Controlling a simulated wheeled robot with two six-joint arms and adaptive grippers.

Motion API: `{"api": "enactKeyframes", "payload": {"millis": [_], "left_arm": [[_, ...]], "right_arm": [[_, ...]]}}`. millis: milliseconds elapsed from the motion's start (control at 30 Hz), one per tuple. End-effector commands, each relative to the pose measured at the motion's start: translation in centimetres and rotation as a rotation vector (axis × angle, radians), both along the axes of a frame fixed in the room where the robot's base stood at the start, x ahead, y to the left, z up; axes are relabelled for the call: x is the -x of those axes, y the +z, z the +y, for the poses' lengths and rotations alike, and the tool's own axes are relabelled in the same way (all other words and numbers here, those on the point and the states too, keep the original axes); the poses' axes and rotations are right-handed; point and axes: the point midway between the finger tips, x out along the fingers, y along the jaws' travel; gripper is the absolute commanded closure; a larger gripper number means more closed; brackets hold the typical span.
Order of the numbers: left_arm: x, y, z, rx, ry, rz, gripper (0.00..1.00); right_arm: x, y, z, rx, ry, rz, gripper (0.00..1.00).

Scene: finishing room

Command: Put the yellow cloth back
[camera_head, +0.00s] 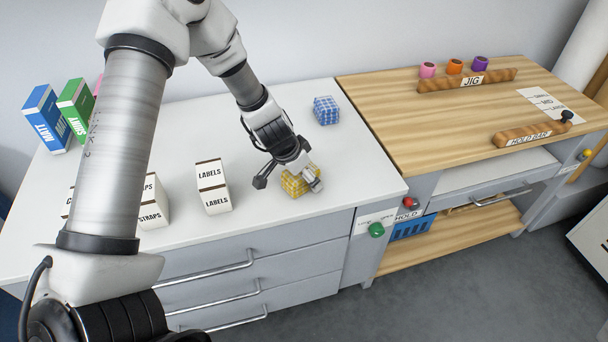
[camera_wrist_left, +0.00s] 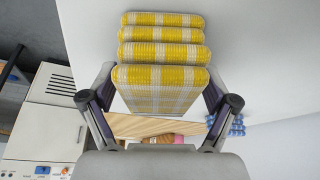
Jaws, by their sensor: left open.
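The yellow cloth (camera_head: 293,187) is a folded yellow-and-white checked stack on the white counter, near its front right part. In the left wrist view the cloth (camera_wrist_left: 160,78) fills the space between the fingers, with its folded layers facing me. My left gripper (camera_head: 290,182) is at the cloth, its fingers open on either side of it; the wrist view shows the open gripper (camera_wrist_left: 160,100) too. I cannot tell if the fingers touch it. My right gripper is not in view.
A blue checked cloth (camera_head: 327,110) lies farther back on the white counter (camera_head: 345,165). LABELS boxes (camera_head: 213,187) and STRAPS boxes (camera_head: 152,203) stand to the left. A wooden bench (camera_head: 400,110) with a JIG bar (camera_head: 467,81) and HOLD BAR (camera_head: 532,134) is at right.

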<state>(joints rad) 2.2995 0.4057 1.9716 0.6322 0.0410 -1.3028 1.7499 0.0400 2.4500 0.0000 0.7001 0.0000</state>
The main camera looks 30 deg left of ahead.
Motion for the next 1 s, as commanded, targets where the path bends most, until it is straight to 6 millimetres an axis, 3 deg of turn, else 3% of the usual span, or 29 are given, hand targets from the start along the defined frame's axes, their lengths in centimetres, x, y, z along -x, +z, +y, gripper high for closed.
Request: {"api": "enactKeyframes", "payload": {"millis": [167,400,533,667,767,833,1000], "left_arm": [[0.8,3.1,0.2,0.002,0.001,0.000,0.13],[2.8,8.6,0.9,0.002,0.002,0.000,0.13],[3.8,10.5,1.2,0.002,0.001,0.000,0.13],[4.3,11.2,1.4,0.001,0.001,0.001,0.13],[5.6,9.8,1.1,-0.017,0.017,0.037,0.13],[8.1,7.1,0.3,-0.052,0.053,0.101,0.13],[18.4,-0.7,-3.2,-0.126,0.187,0.266,0.13]], "right_arm": [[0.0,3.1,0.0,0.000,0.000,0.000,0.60],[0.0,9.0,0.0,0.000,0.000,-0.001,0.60],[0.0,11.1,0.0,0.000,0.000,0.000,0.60],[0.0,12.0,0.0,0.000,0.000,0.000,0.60],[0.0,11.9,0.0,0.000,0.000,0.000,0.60],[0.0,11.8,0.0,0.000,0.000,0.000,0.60],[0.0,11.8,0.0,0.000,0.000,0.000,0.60]]}}
